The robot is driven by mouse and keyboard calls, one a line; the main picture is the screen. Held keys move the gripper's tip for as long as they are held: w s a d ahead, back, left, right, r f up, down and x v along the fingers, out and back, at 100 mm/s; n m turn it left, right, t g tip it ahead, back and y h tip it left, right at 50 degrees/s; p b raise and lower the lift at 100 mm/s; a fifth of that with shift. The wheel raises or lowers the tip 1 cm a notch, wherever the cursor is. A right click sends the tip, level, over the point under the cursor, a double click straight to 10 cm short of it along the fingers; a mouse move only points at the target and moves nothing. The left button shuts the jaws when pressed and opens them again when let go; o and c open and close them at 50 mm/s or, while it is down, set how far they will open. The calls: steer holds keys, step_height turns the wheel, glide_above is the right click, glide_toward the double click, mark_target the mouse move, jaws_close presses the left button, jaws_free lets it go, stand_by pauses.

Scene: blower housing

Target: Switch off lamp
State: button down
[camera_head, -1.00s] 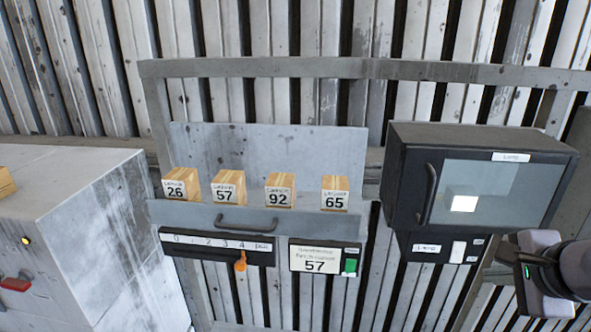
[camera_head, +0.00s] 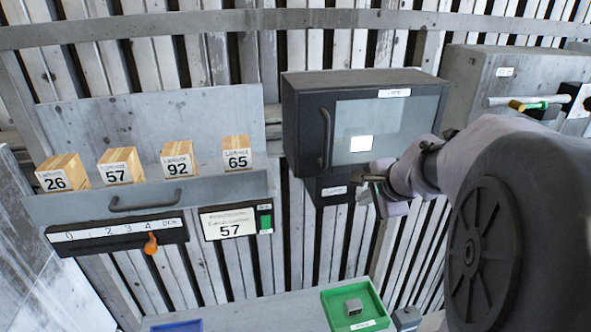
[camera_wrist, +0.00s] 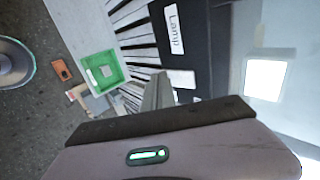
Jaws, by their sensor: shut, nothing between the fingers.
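The lamp cabinet (camera_head: 300,120) is a dark box with a glass window, and a bright white square (camera_head: 361,143) glows behind the glass. Under it hangs a dark panel (camera_head: 322,196) with a "Lamp" label, which also shows in the wrist view (camera_wrist: 200,50). A pale switch (camera_wrist: 182,79) sits on that panel in the wrist view; in the head view my gripper hides it. My gripper (camera_head: 366,181) is shut and empty in front of the panel's right part. In the wrist view its fingertips (camera_wrist: 160,77) appear close beside the switch; I cannot tell whether they touch.
Left of the cabinet is a shelf (camera_head: 180,203) with several numbered wooden blocks, a slider with an orange knob (camera_head: 151,244) and a green switch (camera_head: 265,221). Below, a green tray (camera_head: 335,312) holds a grey block. A grey box (camera_head: 470,75) with coloured handles stands right.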

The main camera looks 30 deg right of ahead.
steer(key=shift+w+r+t+b, duration=0.2)
steer(key=shift+r+t+b, duration=0.1)
steer(key=shift+r+b, duration=0.45)
steer(key=shift+f, duration=0.1)
stand_by(0.3)
